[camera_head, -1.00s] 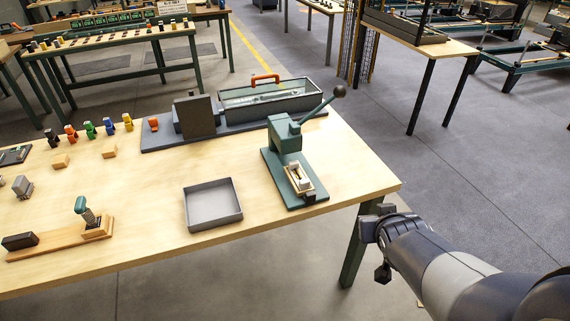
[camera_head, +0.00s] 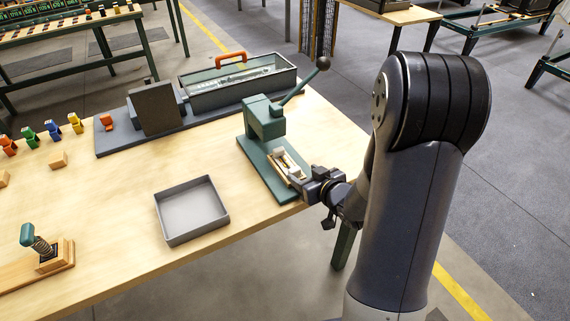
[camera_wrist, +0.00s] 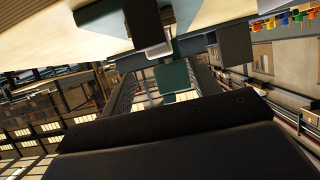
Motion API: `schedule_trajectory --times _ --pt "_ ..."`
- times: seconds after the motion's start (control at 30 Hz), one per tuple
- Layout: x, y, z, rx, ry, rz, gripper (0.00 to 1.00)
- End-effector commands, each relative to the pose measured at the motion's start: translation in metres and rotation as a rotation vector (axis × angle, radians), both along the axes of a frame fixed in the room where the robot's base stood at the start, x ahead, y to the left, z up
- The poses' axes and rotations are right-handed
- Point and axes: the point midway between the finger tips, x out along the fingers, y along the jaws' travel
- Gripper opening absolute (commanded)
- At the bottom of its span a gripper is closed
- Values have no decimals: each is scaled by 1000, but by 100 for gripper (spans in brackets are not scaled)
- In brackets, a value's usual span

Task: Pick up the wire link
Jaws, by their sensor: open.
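My gripper (camera_head: 308,184) is at the front end of the green lever press (camera_head: 264,122), close to a small wooden fixture (camera_head: 299,172) on the press base. I cannot make out the wire link for certain in either view.
A grey open tray (camera_head: 191,236) sits on the wooden table left of the press. Small coloured figures (camera_head: 52,129) stand at left.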

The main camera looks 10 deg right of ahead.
Motion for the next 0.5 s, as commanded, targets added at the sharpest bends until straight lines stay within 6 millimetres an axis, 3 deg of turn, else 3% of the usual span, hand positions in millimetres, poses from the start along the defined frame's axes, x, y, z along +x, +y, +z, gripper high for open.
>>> schedule_trajectory --times 0.5 --pt "38 15 -20 0 3 1 58"
